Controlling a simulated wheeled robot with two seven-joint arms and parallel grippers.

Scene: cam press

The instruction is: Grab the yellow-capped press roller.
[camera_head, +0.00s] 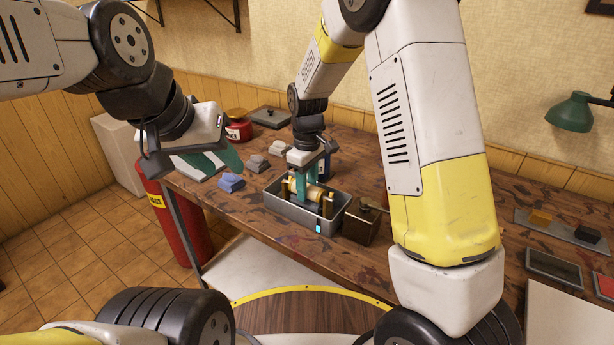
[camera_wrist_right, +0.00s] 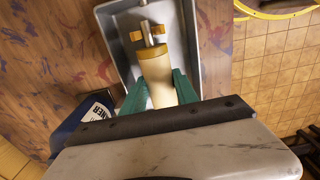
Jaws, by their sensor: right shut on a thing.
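The press roller (camera_head: 321,194) is a cream cylinder with a yellow cap, resting in a grey open-topped tray (camera_head: 290,213) on the workbench. In the right wrist view the roller (camera_wrist_right: 157,82) lies between two green fingers, its yellow cap and metal shaft pointing away from the gripper. My right gripper (camera_head: 308,186) reaches down into the tray and is shut on the roller; in the wrist view the fingers (camera_wrist_right: 160,92) sit on either side of it. My left gripper (camera_head: 220,153) hangs over the left of the bench, apart from the roller; its finger gap is unclear.
A dark blue container (camera_head: 324,168) is behind the gripper. A red cylinder (camera_head: 185,222) stands on the floor at the bench's left end.

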